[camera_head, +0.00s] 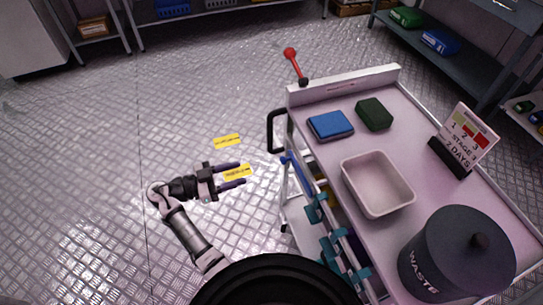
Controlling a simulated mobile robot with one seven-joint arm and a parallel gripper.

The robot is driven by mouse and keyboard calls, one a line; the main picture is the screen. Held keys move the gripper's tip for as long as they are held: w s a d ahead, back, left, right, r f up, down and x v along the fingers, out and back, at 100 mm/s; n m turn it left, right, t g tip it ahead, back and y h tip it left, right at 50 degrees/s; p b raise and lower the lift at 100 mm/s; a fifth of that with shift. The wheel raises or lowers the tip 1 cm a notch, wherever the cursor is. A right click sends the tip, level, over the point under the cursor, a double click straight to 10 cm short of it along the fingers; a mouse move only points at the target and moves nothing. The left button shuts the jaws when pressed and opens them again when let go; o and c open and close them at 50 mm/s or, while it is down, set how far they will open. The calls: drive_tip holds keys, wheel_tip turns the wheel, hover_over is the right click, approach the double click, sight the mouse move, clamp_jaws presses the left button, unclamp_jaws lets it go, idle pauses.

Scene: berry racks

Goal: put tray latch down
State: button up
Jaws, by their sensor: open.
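A red lever (294,65) with a round knob stands up, slightly tilted, at the cart's far left corner. It may be the tray latch; I cannot tell for sure. A small blue piece (289,160) and several teal clips (314,213) sit along the cart's left side. A pale, empty-looking tray (378,184) rests on the cart top. My gripper (241,175) is open and empty, its purple fingers pointing right. It is left of the cart, over the floor, apart from the lever and clips.
The cart (425,122) also carries a blue box, a dark green box, a stage sign (469,136) and a dark waste bin (457,255). A black handle (274,132) juts from its left side. Yellow floor labels (227,140) lie near my gripper. The left floor is clear; shelves line the back.

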sight(281, 161)
drive_tip(key=p+x, duration=0.3)
drive_tip(key=x, duration=0.8)
drive_tip(key=shift+d+r+p, duration=0.15)
drive_tip(key=shift+r+p, duration=0.05)
drive_tip(key=shift+p, duration=0.2)
drive_tip(key=shift+w+d+f, duration=0.1)
drive_tip(key=shift+w+d, duration=0.2)
drive_tip(key=shift+d, duration=0.35)
drive_tip(key=shift+c, duration=0.4)
clamp_jaws()
